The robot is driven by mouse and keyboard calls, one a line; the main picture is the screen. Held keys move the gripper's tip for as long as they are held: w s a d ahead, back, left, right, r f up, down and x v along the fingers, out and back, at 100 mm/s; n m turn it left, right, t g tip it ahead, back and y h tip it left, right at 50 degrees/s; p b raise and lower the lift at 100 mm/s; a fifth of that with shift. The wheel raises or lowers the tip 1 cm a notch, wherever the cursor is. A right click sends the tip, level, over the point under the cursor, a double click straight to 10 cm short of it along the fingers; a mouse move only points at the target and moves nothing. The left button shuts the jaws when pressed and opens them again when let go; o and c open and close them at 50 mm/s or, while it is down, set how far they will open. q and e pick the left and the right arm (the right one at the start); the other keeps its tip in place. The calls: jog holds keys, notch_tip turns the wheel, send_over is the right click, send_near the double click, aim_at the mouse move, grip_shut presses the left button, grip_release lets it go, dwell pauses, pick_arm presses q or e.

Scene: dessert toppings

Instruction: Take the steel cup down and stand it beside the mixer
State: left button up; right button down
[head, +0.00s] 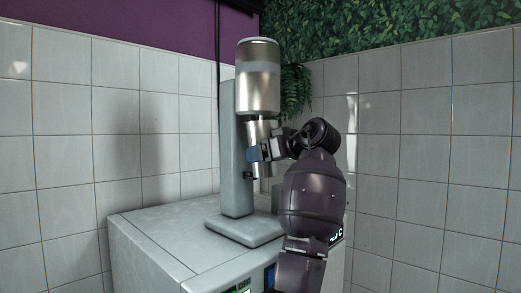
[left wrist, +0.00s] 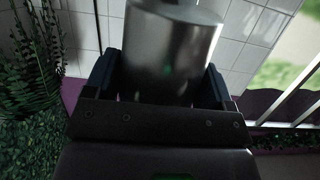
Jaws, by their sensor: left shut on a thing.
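The mixer (head: 237,150) stands upright on a grey cabinet, with a large steel housing (head: 258,90) at its top. The steel cup (head: 260,130) is upright directly below the housing, in front of the mixer's column. Whether its rim touches the mixer cannot be told. My left gripper (head: 261,151) is shut around the cup's side, its arm rising from the lower right. In the left wrist view the cup (left wrist: 170,55) sits between the two dark fingers. My fingers and wrist hide part of the cup in the head view. My right gripper is not in view.
The cabinet top (head: 165,236) is bare to the left of the mixer's base (head: 245,231). White tiled walls (head: 400,120) stand behind and to both sides. A hanging plant (head: 296,90) is behind the housing. A dark cable (head: 218,50) hangs by the column.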

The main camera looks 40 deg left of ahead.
pick_arm(q)
jog(key=shift+d+f+b, duration=0.25)
jog(key=shift+f+b, duration=0.45)
jog(key=shift+f, duration=0.65)
jog(key=shift+a, duration=0.15)
jog(key=shift+d+f+y+b, duration=0.25)
jog(key=shift+f+b, duration=0.6)
jog(key=shift+f, duration=0.1)
jog(key=shift+d+f+y+b, duration=0.25)
jog(key=shift+f+b, duration=0.6)
jog(key=shift+f, duration=0.05)
